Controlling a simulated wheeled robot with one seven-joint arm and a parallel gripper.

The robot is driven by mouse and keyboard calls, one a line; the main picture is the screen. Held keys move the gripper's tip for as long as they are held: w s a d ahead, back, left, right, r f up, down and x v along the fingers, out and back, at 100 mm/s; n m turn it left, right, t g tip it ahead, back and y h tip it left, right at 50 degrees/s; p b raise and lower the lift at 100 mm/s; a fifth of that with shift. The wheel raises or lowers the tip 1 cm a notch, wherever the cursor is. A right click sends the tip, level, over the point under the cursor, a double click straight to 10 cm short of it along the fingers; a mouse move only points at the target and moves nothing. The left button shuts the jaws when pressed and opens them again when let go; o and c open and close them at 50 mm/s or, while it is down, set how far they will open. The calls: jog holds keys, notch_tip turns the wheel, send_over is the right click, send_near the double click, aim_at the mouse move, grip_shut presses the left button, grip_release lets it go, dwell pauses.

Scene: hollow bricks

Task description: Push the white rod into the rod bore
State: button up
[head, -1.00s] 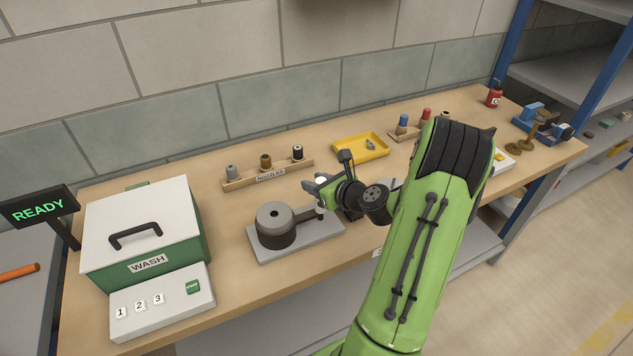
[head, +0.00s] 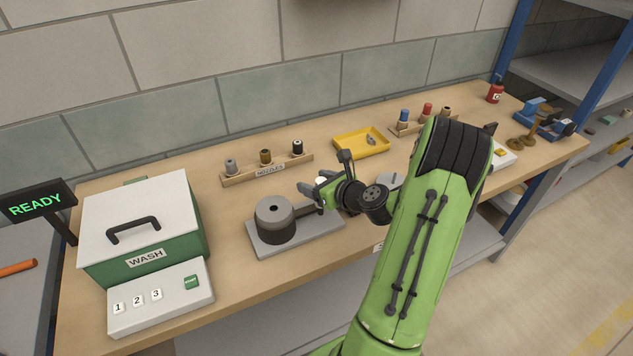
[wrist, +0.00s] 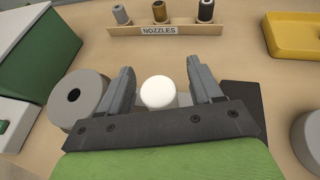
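The white rod (wrist: 158,93) shows as a round white end between my gripper's fingers in the wrist view. A little of it shows by the fingers in the head view (head: 321,181). My gripper (wrist: 160,88) is open, with a finger on each side of the rod and visible gaps. In the head view my gripper (head: 313,190) is at the right part of the grey fixture plate (head: 290,246). A grey and black cylinder (head: 274,212) with a round hole in its top stands on the plate's left part. I cannot tell which opening is the rod bore; the rod's lower part is hidden.
The nozzle rack (head: 268,173) stands behind the fixture, with a yellow tray (head: 361,142) to its right. The green and white wash box (head: 140,235) is at left. Bare table lies between the box and the fixture.

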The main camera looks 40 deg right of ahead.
jog(key=p+v, duration=0.1)
jog(key=v, duration=1.4)
jog(key=shift+s+r+p, duration=0.2)
jog(key=shift+s+p, duration=0.1)
jog(key=shift+p, duration=0.1)
jog(key=shift+a, duration=0.15)
jog(key=w+a+r+n+g+y, duration=0.15)
jog(key=a+n+g, duration=0.25)
jog(key=a+n, duration=0.55)
jog(key=w+a+n+g+y, duration=0.2)
jog(key=a+n+g, duration=0.1)
jog(key=a+n, duration=0.6)
jog(key=s+a+r+n+h, duration=0.1)
jog(key=s+a+r+n, duration=0.2)
jog(key=n, duration=0.6)
jog(key=s+a+r+n+g+h, duration=0.1)
jog(key=s+a+r+n, duration=0.3)
jog(key=s+n, duration=0.4)
jog(key=shift+r+n+h, duration=0.2)
jog(key=shift+n+h, duration=0.15)
jog(key=shift+h, duration=0.3)
